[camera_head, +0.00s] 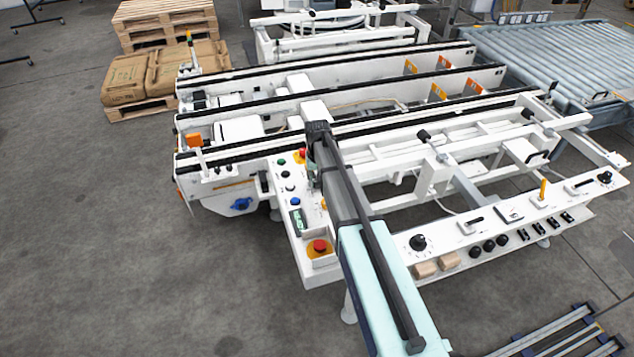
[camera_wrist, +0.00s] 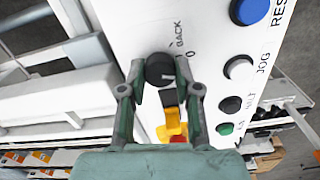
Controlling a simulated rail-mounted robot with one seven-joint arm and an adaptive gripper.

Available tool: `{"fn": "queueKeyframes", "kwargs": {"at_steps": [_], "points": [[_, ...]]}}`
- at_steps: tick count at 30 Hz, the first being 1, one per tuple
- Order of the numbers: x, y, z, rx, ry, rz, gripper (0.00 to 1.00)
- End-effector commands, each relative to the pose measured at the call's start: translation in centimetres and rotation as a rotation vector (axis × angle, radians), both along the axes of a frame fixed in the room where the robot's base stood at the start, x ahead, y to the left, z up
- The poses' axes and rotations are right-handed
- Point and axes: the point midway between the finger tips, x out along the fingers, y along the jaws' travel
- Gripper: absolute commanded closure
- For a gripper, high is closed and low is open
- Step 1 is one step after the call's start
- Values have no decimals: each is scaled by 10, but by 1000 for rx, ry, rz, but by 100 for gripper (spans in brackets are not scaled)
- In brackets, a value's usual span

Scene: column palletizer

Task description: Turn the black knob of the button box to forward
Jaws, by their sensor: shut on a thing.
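The button box (camera_head: 300,222) is a long white panel with coloured buttons, left of my arm in the head view. In the wrist view its white face (camera_wrist: 210,50) fills the upper middle. The round black knob (camera_wrist: 160,70) sits on that face, beside the printed words "BACK" and "0". My gripper (camera_wrist: 162,74) is shut on the black knob, one finger on each side. The forward label is not readable, and I cannot tell the knob's exact setting. In the head view my arm hides the knob and most of the gripper.
A yellow and red part (camera_wrist: 172,128) lies just below the knob. A red emergency stop (camera_head: 320,246) sits at the box's near end. White conveyor rails (camera_head: 330,85) extend behind.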

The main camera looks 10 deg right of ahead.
Motion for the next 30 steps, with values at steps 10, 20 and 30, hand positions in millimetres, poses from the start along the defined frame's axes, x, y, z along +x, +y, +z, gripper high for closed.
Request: {"fn": "queueKeyframes", "kwargs": {"at_steps": [10, 20, 30], "points": [[0, 0, -2, 0, 1, -292, 100], [0, 0, -1, 0, 1, -473, 100], [-1, 0, -1, 0, 2, -526, 100]]}}
